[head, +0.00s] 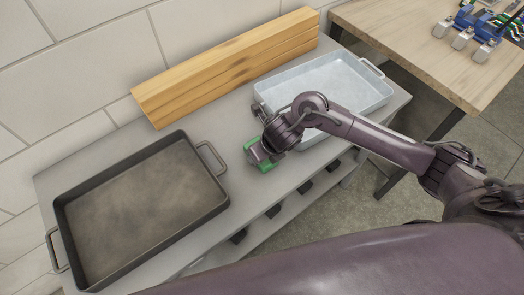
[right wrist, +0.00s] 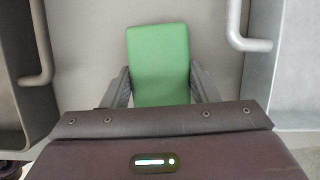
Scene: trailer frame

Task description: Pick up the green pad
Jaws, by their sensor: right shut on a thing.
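The green pad (right wrist: 158,62) is a flat rectangular block, seen large in the right wrist view between my gripper's two dark fingers. It also shows in the head view (head: 268,167), partly hidden by my right gripper (head: 262,155). My right gripper, also in the right wrist view (right wrist: 160,90), is shut on the near part of the pad. The pad is over the grey counter (head: 232,128), between the two pans; I cannot tell whether it touches the surface. My left gripper is in neither view.
A dark pan (head: 183,213) with handles lies left of the gripper. A light metal pan (head: 380,104) lies to the right, partly behind my arm. Stacked wooden planks (head: 230,68) stand along the wall. A wooden table (head: 410,50) at top right holds blue tools (head: 487,27).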

